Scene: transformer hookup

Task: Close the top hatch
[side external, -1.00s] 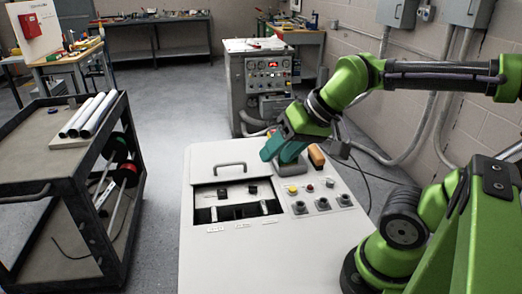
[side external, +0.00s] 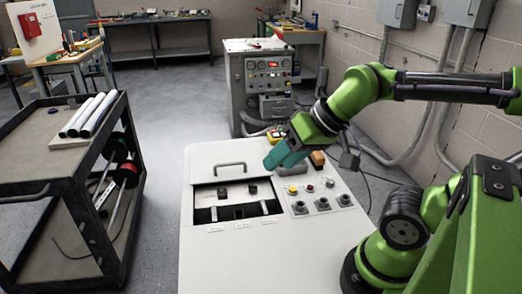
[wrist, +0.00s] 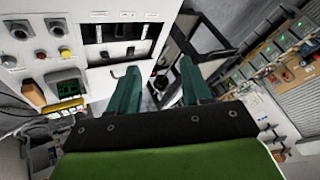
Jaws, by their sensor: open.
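The top hatch (side external: 214,172) is a flat white panel with a dark bar handle (side external: 230,165), at the far end of the white cabinet (side external: 200,262). The compartment (side external: 236,212) in front of it is exposed, with switches and dark slots showing; it also shows in the wrist view (wrist: 118,35). My gripper (side external: 272,164) is above the cabinet, right of the handle and apart from it. Its teal fingers are spread and empty in the wrist view (wrist: 157,88).
Buttons and knobs (side external: 318,197) sit right of the compartment, with an orange-brown block (side external: 317,158) behind them. A black cart (side external: 75,185) with white tubes stands left across a floor gap. A grey control unit (side external: 262,82) stands behind.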

